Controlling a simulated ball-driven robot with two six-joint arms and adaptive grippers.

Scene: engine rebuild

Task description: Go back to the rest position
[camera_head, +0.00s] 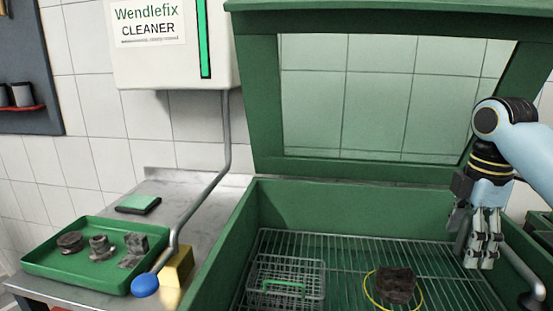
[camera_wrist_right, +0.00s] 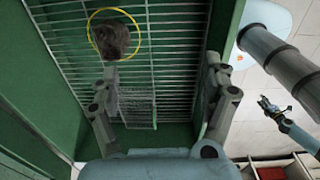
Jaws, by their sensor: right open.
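My right gripper (camera_head: 481,255) hangs fingers-down over the right side of the open green washer, above its wire rack, with nothing in it. In the right wrist view its two fingers (camera_wrist_right: 160,95) stand wide apart, with only the rack and a wire basket seen between them. A dark grimy part (camera_head: 396,285) lies inside a yellow ring on the rack, to the left of the gripper and apart from it; it also shows in the wrist view (camera_wrist_right: 113,40). My left gripper (camera_wrist_right: 272,106) shows small at the right of the wrist view; its jaws are too small to judge.
The washer's raised lid (camera_head: 255,95) stands behind the right arm. The wire basket (camera_head: 286,268) sits on the rack. Left on the bench are a green tray (camera_head: 60,281) with several grimy parts, a yellow block (camera_head: 177,268) and a blue-tipped pipe (camera_head: 146,285).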

